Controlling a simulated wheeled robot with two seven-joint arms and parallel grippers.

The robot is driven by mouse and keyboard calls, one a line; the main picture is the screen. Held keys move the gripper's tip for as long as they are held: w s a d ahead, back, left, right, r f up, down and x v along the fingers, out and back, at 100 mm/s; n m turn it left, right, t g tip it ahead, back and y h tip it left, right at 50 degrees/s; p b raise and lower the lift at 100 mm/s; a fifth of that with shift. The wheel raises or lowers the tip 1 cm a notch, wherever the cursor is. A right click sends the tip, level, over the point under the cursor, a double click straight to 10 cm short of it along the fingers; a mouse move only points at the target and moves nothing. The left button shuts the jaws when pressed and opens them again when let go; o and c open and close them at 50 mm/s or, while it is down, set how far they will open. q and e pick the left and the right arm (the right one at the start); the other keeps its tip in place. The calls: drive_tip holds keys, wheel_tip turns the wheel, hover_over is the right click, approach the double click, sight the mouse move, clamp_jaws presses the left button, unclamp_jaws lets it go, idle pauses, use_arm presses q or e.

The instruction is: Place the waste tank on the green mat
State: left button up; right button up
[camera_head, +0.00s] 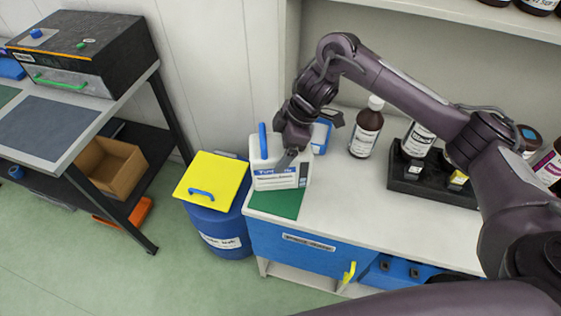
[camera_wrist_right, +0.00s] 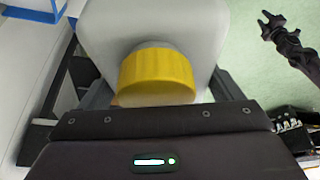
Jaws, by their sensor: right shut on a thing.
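The waste tank (camera_head: 268,179) is a white jug with a blue handle and a printed label. It looks upright at the left end of the counter, over the back part of the green mat (camera_head: 280,207). I cannot tell whether its base touches the mat. My right gripper (camera_head: 303,142) is shut on the tank from its right side. In the right wrist view, the pale tank body (camera_wrist_right: 155,25) and its yellow cap (camera_wrist_right: 156,77) show between the fingers. A dark arm end, seemingly my left gripper (camera_wrist_right: 275,27), shows small at the upper right there; its jaws are unclear.
A blue bin with a yellow lid (camera_head: 213,180) stands left of the counter. A brown bottle (camera_head: 367,128) and a black rack (camera_head: 403,176) of bottles stand to the right. A blue-edged item (camera_head: 321,137) is behind the tank. The counter front (camera_head: 350,205) is clear.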

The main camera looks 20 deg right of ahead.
drive_tip(key=shift+w+f, duration=0.1)
drive_tip(key=shift+f, duration=0.45)
drive_tip(key=shift+f+p, duration=0.35)
drive_tip(key=shift+f, duration=1.75)
drive_tip(key=o, duration=1.7)
drive_tip(key=shift+f, duration=0.15)
drive_tip(key=shift+d+r, duration=0.15)
drive_tip(key=shift+r, duration=0.25)
drive_tip(key=v, duration=1.1)
drive_tip(key=shift+d+r, duration=0.1)
drive_tip(key=shift+r, duration=0.1)
drive_tip(key=shift+s+f, duration=0.1)
drive_tip(key=shift+s, duration=0.2)
